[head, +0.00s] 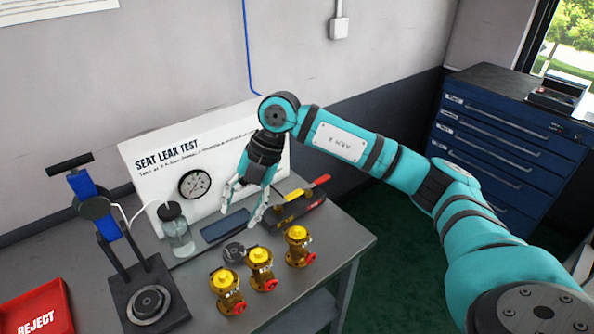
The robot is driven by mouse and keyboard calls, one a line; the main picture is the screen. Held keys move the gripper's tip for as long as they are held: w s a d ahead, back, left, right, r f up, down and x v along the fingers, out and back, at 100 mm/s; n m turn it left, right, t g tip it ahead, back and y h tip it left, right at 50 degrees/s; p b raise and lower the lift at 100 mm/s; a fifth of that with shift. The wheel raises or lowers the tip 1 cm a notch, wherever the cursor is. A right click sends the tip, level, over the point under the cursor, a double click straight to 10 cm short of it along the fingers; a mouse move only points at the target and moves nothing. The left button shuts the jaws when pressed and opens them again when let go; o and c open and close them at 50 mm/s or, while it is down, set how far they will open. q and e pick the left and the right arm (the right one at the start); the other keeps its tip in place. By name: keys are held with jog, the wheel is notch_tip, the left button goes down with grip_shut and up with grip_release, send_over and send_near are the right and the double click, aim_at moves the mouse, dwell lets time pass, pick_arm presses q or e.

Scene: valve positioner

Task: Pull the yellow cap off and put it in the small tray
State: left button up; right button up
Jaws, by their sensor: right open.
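Three brass valves with yellow caps and red side parts stand in a slanting row on the grey bench. The caps are the left yellow cap (222,280), the middle yellow cap (260,256) and the right yellow cap (297,232). A flat dark blue piece (225,228) lies behind them; I cannot tell whether it is the small tray. My right gripper (242,208) points down, open and empty, above the back of the bench, behind the valves and apart from them. My left gripper is not in view.
A dark round disc (234,253) lies beside the valves. A black tool holder (300,209) with red and yellow handles stands behind them. A glass jar (177,236), a test stand (150,303) and a red reject bin (38,312) stand to the left. The bench's right front corner is clear.

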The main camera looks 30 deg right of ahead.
aim_at(297, 228)
jog(key=d+r+m+h, duration=0.3)
jog(key=d+m+h, duration=0.15)
jog(key=d, duration=0.95)
jog(key=shift+n+g+h, duration=0.3)
jog(key=shift+n+h, duration=0.05)
jog(key=shift+n, duration=0.1)
jog(key=f+p, duration=0.1)
jog(key=f, duration=0.4)
jog(key=f+p, duration=0.1)
jog(key=f, duration=0.5)
jog(key=f+p, duration=0.2)
jog(key=f, duration=0.4)
jog(key=shift+s+a, duration=0.15)
jog(key=shift+a, duration=0.15)
grip_shut()
